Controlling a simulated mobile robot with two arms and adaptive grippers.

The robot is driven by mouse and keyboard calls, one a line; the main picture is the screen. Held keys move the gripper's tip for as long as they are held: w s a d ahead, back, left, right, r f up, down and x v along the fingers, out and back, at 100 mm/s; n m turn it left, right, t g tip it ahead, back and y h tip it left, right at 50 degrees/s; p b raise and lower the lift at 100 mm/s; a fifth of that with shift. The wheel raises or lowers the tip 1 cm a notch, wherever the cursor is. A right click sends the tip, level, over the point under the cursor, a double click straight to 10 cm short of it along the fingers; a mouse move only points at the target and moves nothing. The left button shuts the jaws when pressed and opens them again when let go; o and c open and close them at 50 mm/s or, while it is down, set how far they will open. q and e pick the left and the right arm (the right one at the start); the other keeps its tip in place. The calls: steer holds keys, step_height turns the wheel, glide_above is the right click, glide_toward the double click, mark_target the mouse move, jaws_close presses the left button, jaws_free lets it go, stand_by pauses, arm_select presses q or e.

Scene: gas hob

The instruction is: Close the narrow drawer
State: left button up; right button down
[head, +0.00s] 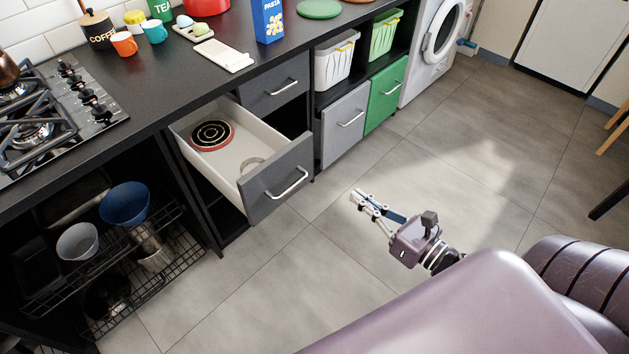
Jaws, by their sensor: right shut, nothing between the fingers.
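The narrow drawer (278,180) is pulled out from the counter unit, with a grey front and a silver bar handle (288,184). A dark round plate-like item with a red rim (211,135) lies inside it, and a pale ring-shaped item sits near the front. My right gripper (358,195) is shut and empty, over the floor to the right of the drawer front and apart from it. My left gripper is not in view.
A closed grey drawer (273,83) is above the open one. Grey (345,124) and green (385,95) cupboard fronts stand to the right. A wire rack (140,265) with bowls is at lower left. The floor (420,150) around my right gripper is clear.

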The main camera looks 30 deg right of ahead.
step_height(320, 180, up, 2)
steer(key=a+r+n+y, duration=0.1)
steer(key=a+n, duration=0.1)
steer(key=n, duration=0.1)
glide_toward(302, 157)
steer(key=x, duration=0.7)
steer(key=shift+f, duration=0.15)
